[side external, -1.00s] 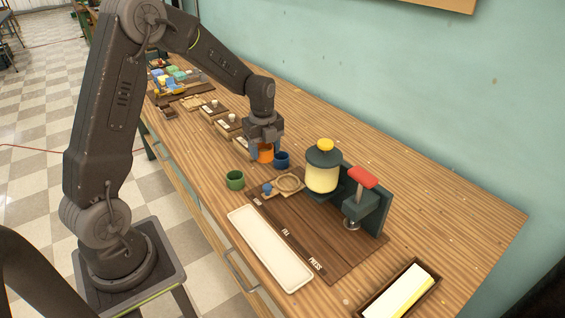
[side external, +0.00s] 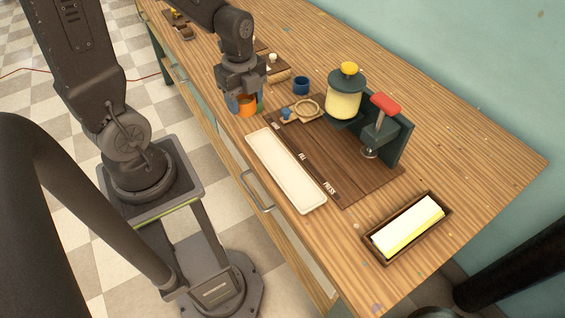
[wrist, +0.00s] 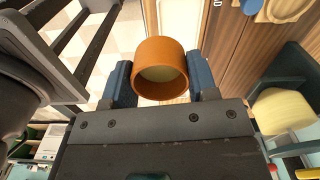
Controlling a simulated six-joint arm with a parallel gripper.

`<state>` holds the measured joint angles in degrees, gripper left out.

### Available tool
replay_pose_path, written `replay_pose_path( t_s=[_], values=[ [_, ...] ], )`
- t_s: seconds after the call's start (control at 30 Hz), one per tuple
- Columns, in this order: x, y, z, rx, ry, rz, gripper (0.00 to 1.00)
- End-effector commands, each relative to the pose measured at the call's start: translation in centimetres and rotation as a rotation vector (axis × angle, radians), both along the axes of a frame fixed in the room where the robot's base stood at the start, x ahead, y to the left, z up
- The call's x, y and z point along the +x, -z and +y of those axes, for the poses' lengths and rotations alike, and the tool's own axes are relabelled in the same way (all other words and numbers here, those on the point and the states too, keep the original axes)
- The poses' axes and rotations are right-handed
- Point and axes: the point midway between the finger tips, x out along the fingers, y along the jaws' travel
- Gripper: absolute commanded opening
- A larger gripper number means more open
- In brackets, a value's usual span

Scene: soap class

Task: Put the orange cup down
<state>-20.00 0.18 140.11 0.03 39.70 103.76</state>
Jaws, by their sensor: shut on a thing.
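The orange cup (side external: 247,106) is held between the two fingers of my gripper (side external: 245,102), near the front edge of the table. In the wrist view the cup (wrist: 160,54) sits between the blue-grey fingers, with a pale round area inside its rim. My gripper (wrist: 160,80) is shut on it from both sides. I cannot tell whether the cup's base touches the table. The green cup (side external: 261,106) is mostly hidden behind the orange cup and gripper. The blue cup (side external: 301,86) stands apart to the right.
A long white tray (side external: 286,172) lies along the front edge. The dark wooden board (side external: 330,160) holds a round wooden holder (side external: 307,109), a yellow dispenser jar (side external: 343,100) and a red-handled press (side external: 385,105). A dark box (side external: 407,228) stands at the right.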

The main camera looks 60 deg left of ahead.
Motion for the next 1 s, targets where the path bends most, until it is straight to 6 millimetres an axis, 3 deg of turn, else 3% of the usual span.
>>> replay_pose_path(
  t_s=[0.53,0.77,1.0],
  values=[
    [2.7,6.2,-9.9,0.000,0.001,0.003,0.27],
    [3.1,7.4,-11.2,0.000,-0.004,0.003,0.27],
    [3.1,10.5,-11.2,0.001,-0.005,0.004,0.27]
  ],
)
